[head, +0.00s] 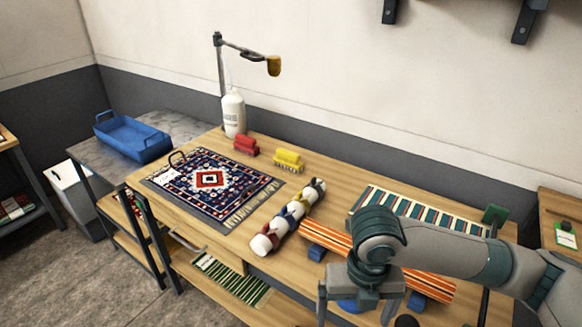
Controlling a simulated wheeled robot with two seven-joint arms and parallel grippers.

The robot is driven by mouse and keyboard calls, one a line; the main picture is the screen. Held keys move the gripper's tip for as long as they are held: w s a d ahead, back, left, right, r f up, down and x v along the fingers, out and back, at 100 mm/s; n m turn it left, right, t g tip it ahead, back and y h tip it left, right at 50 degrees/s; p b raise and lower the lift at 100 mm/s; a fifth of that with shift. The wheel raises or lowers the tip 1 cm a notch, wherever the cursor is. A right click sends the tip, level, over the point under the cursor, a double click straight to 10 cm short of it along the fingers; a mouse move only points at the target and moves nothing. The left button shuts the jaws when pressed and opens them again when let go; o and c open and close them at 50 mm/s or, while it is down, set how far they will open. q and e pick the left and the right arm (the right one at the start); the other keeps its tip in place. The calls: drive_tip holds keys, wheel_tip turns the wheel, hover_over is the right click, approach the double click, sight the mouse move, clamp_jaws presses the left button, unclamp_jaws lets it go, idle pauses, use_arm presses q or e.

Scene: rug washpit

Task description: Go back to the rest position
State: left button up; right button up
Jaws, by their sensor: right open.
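My right gripper (357,312) hangs at the bottom of the head view, in front of the wooden table (222,240), with its two fingers apart and pointing down. A blue rounded thing (348,304) shows between the fingers; I cannot tell whether they touch it. The right arm comes in from the right edge and hides part of an orange striped rug (325,237), which lies on blue blocks (316,253). My left gripper is not in view.
A patterned rug (210,180) lies flat on the table's left part, with a rolled rug (290,217) beside it. A red brush (245,146), a yellow brush (288,160) and a white bottle (233,113) stand behind. A blue tray (132,137) sits far left.

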drive_tip(key=s+a+f+m+t+y, duration=0.1)
drive_tip(key=s+a+f+m+y, duration=0.35)
drive_tip(key=a+m, duration=0.5)
drive_tip(key=s+d+f+m+t+h, duration=0.1)
drive_tip(key=s+d+f+m+h, duration=0.1)
drive_tip(key=s+d+f+m, duration=0.7)
drive_tip(key=s+d+f+m+t+h, duration=0.2)
drive_tip(key=s+d+f+m, duration=0.35)
drive_tip(key=d+m, duration=0.8)
drive_tip(key=a+f+m+g+b, duration=0.2)
drive_tip(key=a+f, duration=0.1)
drive_tip(key=f, duration=2.7)
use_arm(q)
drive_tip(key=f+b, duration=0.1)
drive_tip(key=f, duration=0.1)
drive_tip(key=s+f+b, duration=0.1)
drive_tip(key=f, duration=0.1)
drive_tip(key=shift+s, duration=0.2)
use_arm(e)
drive_tip(key=s+d+f+g, duration=0.1)
drive_tip(key=s+d+f, duration=0.2)
drive_tip(key=s+f, duration=1.5)
drive_tip(key=shift+s+f, duration=0.15)
drive_tip(key=shift+f, duration=0.8)
